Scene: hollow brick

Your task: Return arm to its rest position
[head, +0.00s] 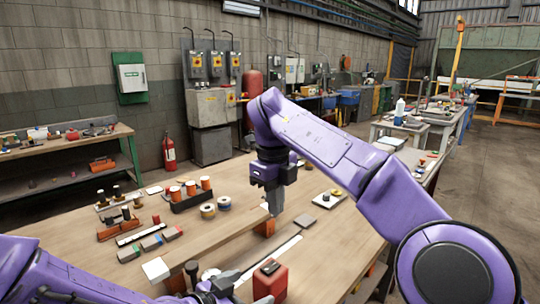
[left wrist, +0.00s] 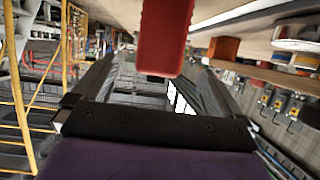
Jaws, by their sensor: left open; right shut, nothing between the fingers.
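My right gripper (head: 272,200) points down over the wooden table (head: 330,230), shut and empty. Its tip is close above a long wooden board (head: 225,237) and an orange block (head: 265,228); I cannot tell whether it touches. My left gripper (head: 228,284) is low at the front of the table, open. A red container (head: 270,280) stands just to its right in the head view. In the left wrist view the left fingers (left wrist: 160,85) are spread, with the red container (left wrist: 163,38) ahead between them. Whether it touches a finger is unclear.
Orange-topped cans (head: 190,188), tape rolls (head: 207,211), and small blocks (head: 151,242) lie on the table's left and back. A pale plate (head: 325,198) with a dark knob lies right of my right gripper. A long white strip (head: 272,258) lies near the red container.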

